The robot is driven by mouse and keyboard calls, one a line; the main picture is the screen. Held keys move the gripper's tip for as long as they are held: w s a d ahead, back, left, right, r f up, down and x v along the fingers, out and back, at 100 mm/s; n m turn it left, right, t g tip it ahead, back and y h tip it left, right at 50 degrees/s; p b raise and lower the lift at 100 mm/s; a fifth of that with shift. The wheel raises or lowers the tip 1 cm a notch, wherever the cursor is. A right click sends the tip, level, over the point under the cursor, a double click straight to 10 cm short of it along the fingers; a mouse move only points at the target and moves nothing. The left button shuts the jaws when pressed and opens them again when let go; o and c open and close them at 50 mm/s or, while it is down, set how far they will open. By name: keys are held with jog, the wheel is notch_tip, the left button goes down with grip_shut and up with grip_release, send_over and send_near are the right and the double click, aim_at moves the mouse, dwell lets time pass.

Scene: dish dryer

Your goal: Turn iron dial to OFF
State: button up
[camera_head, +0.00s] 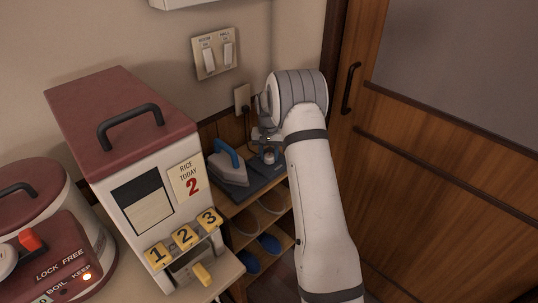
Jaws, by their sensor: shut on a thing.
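The iron (227,168), pale with a blue handle, rests on a dark base (240,190) on top of the small wooden shelf. My gripper (269,150) reaches down at the right end of this base, just right of the iron. It is shut on a small pale knob (269,157), which appears to be the iron dial. The fingers are small here and partly hidden by my wrist and arm. The dial's markings and its setting are too small to read.
A tall rice dispenser (150,175) with numbered yellow keys stands left of the iron. A red-lidded cooker (35,195) is at far left. A wall outlet (242,98) with a cord and a switch plate (215,53) are behind. A wooden door (450,150) is at right.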

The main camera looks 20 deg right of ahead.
aim_at(269, 156)
jog(key=n, duration=0.5)
jog(key=shift+n, duration=0.3)
jog(key=n, duration=0.5)
jog(key=shift+n, duration=0.4)
jog(key=o, duration=1)
notch_tip(269, 156, up, 7)
jog(key=shift+f, duration=0.15)
jog(key=shift+r, duration=0.55)
jog(key=shift+s, duration=0.1)
